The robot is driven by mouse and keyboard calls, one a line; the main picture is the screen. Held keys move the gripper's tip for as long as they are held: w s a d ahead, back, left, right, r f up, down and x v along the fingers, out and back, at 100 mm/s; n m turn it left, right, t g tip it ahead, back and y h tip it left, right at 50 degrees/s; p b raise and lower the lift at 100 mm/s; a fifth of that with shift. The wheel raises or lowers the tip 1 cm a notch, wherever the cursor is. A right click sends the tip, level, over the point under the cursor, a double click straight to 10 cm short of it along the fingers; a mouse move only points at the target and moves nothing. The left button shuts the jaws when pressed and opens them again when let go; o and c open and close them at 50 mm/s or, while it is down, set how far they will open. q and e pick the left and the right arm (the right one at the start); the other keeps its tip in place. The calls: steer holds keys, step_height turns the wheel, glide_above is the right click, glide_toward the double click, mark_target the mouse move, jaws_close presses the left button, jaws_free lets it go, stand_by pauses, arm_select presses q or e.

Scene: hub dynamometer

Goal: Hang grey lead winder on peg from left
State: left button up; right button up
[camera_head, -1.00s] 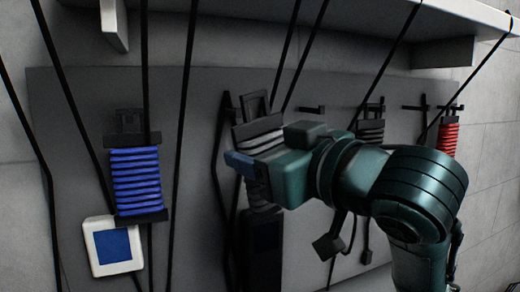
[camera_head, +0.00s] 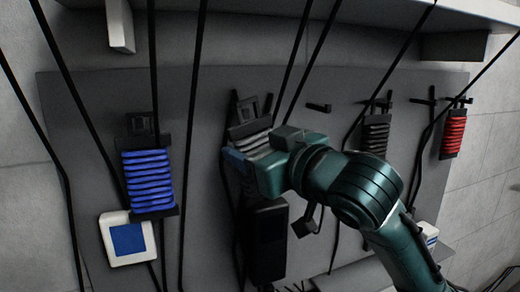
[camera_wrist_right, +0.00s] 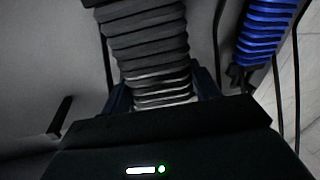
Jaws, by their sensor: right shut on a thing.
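The grey lead winder (camera_head: 250,131), a dark frame wound with light grey cord, is in front of the grey board. My right gripper (camera_head: 236,158) is shut on it from the right. In the right wrist view the winder (camera_wrist_right: 148,45) lies between the two fingers (camera_wrist_right: 165,92), its cord turns running across. A bare peg (camera_head: 318,107) sticks out of the board to the right of the winder. Whether the winder touches any peg behind it cannot be told. My left gripper is not in view.
A blue winder (camera_head: 148,182) hangs at the left above a white-and-blue box (camera_head: 128,240). A black winder (camera_head: 376,136) and a red winder (camera_head: 453,134) hang at the right. Several black cables run down from the shelf (camera_head: 280,20) across the board (camera_head: 85,110).

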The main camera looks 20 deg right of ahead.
steer(key=shift+w, duration=0.5)
steer(key=shift+w+b, duration=0.3)
steer(key=shift+w, duration=0.2)
steer(key=shift+w+f, duration=0.3)
steer(key=shift+w, duration=0.25)
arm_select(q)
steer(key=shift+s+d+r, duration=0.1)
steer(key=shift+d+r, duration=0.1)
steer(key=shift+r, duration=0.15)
arm_select(e)
steer(key=shift+f, duration=0.1)
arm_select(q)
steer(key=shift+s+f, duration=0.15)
arm_select(e)
steer(key=shift+f, duration=0.1)
steer(key=shift+w, duration=0.1)
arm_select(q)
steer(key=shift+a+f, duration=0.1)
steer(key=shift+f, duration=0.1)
